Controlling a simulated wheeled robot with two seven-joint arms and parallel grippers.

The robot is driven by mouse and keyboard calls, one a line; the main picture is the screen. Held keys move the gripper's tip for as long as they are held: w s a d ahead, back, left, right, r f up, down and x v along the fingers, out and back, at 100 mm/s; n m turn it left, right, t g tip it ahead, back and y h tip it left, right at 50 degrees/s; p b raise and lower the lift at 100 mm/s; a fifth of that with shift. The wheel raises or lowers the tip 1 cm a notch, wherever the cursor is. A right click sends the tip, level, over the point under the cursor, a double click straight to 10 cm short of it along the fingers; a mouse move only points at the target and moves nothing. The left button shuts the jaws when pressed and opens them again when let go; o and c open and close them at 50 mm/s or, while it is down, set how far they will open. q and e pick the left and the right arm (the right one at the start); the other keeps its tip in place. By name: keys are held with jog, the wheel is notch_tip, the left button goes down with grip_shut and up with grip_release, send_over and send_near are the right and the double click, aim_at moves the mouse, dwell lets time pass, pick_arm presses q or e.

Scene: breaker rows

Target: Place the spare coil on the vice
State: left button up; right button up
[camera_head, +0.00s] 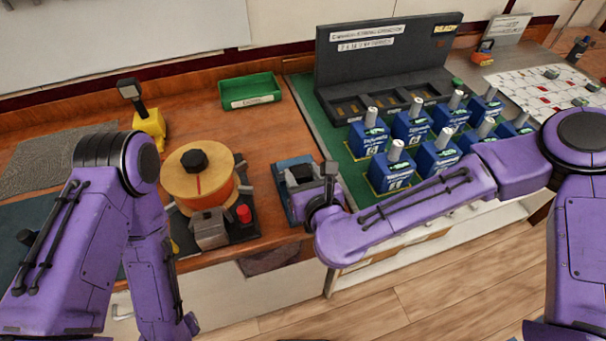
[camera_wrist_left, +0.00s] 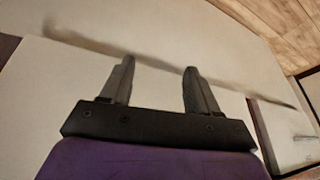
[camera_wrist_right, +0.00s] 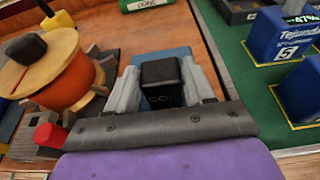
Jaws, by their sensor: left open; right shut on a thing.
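A blue vice (camera_head: 284,166) lies on the wooden bench, between the orange spool and the green mat. My right gripper (camera_head: 312,184) is over its near part and hides some of it. In the right wrist view, my right gripper (camera_wrist_right: 162,74) is shut on the spare coil (camera_wrist_right: 162,98), a black block with faint lettering. Part of the blue vice (camera_wrist_right: 165,53) shows behind the coil; whether they touch is hidden. My left gripper (camera_wrist_left: 158,75) is open and empty in the left wrist view, in front of pale panels. In the head view it cannot be made out.
An orange spool (camera_head: 190,187) on a dark base, with a red button (camera_head: 243,213), stands left of the vice. A green labelled tray (camera_head: 250,92) sits behind. Several blue breakers (camera_head: 390,172) stand on the green mat at right. A yellow device (camera_head: 150,125) stands at back left.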

jog(key=o, duration=1.3)
jog(key=shift+r, duration=0.1)
jog(key=shift+r+p, duration=0.9)
jog(key=shift+p, duration=0.05)
jog(key=v, duration=0.1)
jog(key=b+v, duration=0.1)
jog(key=v, duration=0.1)
jog(key=f+b+v, duration=0.1)
jog(key=v, duration=0.1)
jog(key=shift+s, duration=0.15)
jog(key=p+v, duration=0.7)
jog(key=p, duration=0.4)
